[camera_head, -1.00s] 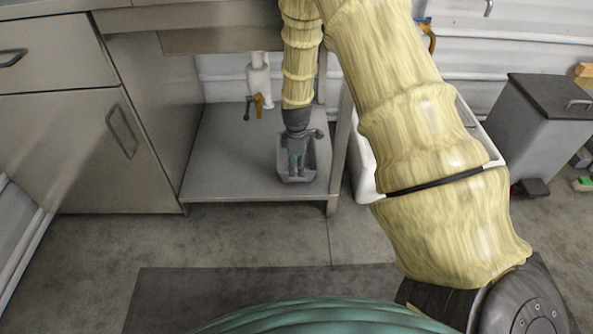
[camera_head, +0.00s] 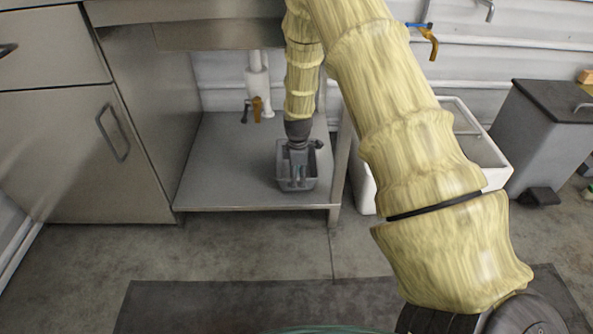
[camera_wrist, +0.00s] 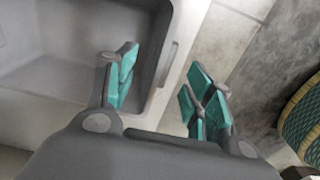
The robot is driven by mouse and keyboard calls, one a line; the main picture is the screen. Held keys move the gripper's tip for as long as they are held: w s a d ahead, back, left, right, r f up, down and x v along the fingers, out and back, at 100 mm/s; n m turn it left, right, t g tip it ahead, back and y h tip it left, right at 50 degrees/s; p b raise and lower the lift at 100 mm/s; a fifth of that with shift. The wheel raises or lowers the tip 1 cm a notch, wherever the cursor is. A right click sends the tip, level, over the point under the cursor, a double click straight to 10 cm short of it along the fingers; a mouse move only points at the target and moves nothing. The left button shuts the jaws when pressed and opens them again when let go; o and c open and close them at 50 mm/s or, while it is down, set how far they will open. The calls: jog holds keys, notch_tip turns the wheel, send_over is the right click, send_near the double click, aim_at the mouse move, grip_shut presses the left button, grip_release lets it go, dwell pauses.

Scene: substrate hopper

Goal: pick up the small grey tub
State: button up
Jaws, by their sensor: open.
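The small grey tub (camera_head: 283,180) stands upright on the metal shelf under the counter. It is open at the top and looks empty in the wrist view (camera_wrist: 60,45), where it fills the upper left. My gripper (camera_head: 298,178) points down at the tub. In the wrist view my gripper (camera_wrist: 160,72) is open, with teal finger pads. One finger is over the tub's inside and the other is outside it, so a side wall lies between them. Neither finger clearly presses on the wall. In the head view the gripper hides part of the tub.
The shelf (camera_head: 235,165) is bare left of the tub. Its right leg (camera_head: 338,175) stands close by, and the counter (camera_head: 200,35) is overhead. A drain pipe with an orange tap (camera_head: 257,105) is behind. A white basin (camera_head: 480,150) stands right.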

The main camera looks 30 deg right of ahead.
jog(key=shift+f+b, duration=1.85)
jog(key=shift+f, duration=0.65)
grip_shut()
